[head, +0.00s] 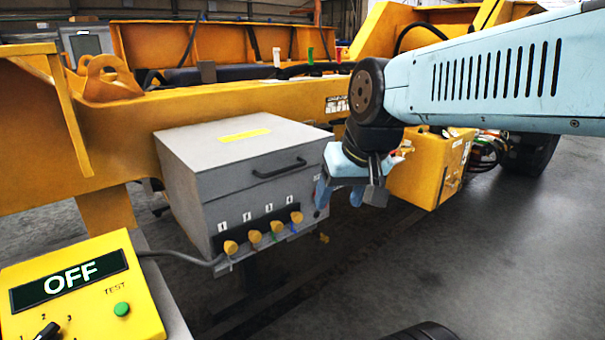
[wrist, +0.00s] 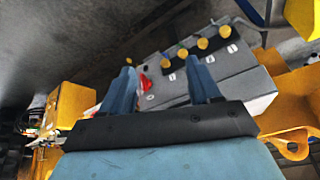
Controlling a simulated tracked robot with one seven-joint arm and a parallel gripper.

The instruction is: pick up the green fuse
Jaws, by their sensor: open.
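A small upright green piece (head: 310,56), which looks like the green fuse, stands at the back on the yellow machine frame in the head view, between a white piece (head: 276,56) and a red piece (head: 338,54). It is too small to make out in detail. My gripper (head: 339,197) is open and empty, beside the right side of the grey box (head: 235,150), well in front of and below the green piece. In the wrist view its two blue fingers (wrist: 162,66) are apart, with the box beyond them. I cannot make out the green piece there.
The grey box has a black lid handle and a row of yellow knobs (head: 276,227) with small coloured tabs below. A yellow control panel (head: 85,290) reading OFF stands front left. A yellow box (head: 430,175) is right of my gripper. Floor at right is clear.

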